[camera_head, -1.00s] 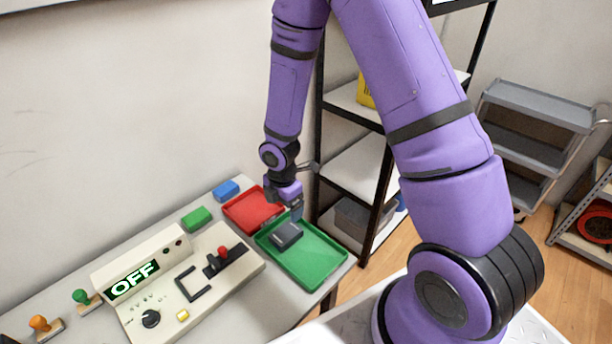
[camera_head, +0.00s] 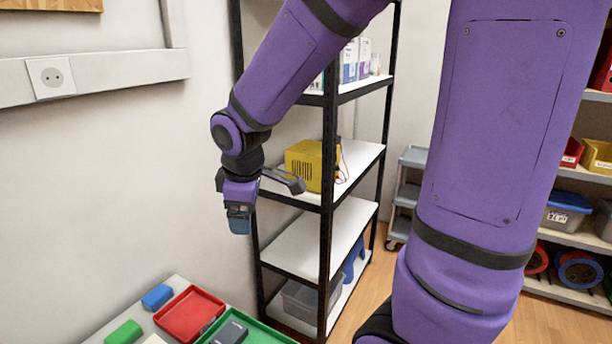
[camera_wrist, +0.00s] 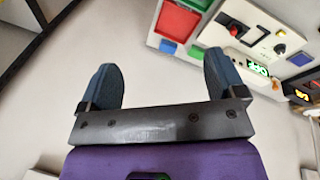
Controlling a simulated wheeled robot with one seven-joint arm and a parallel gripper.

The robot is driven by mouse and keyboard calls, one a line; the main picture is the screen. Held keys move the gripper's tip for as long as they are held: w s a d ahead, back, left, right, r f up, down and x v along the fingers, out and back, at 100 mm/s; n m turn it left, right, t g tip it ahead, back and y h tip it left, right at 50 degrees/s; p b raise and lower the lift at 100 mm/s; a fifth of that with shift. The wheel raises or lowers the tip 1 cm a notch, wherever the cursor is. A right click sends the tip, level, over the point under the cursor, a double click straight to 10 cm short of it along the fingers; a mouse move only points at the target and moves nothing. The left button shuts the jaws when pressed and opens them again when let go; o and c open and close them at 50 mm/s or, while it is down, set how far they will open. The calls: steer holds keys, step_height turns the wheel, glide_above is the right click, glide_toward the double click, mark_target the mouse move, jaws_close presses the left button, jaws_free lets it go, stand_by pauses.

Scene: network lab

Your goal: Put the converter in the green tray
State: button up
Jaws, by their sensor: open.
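The converter (camera_head: 230,332), a dark grey box, lies in the green tray (camera_head: 262,336) at the bottom of the head view. The picture's lower edge cuts off part of the tray. My gripper (camera_head: 239,222) hangs high above the table, well above and apart from the converter. In the wrist view my gripper (camera_wrist: 162,82) has its two blue fingers spread wide with nothing between them. I cannot make out the converter in the wrist view.
A red tray (camera_head: 190,314) sits beside the green tray, with a blue block (camera_head: 157,296) and a green block (camera_head: 124,333) to its left. A black-framed shelf with a yellow device (camera_head: 305,165) stands close behind my gripper. A control panel (camera_wrist: 247,30) shows in the wrist view.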

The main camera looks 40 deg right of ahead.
steer(key=s+r+m+t, duration=0.1)
steer(key=s+r+m, duration=0.3)
steer(key=s+r, duration=0.2)
steer(key=s+d+r+m+t+y, duration=0.1)
steer(key=s+r+m, duration=0.4)
steer(key=s, duration=0.5)
steer(key=shift+s+r, duration=0.25)
steer(key=shift+r, duration=0.15)
steer(key=shift+d, duration=0.1)
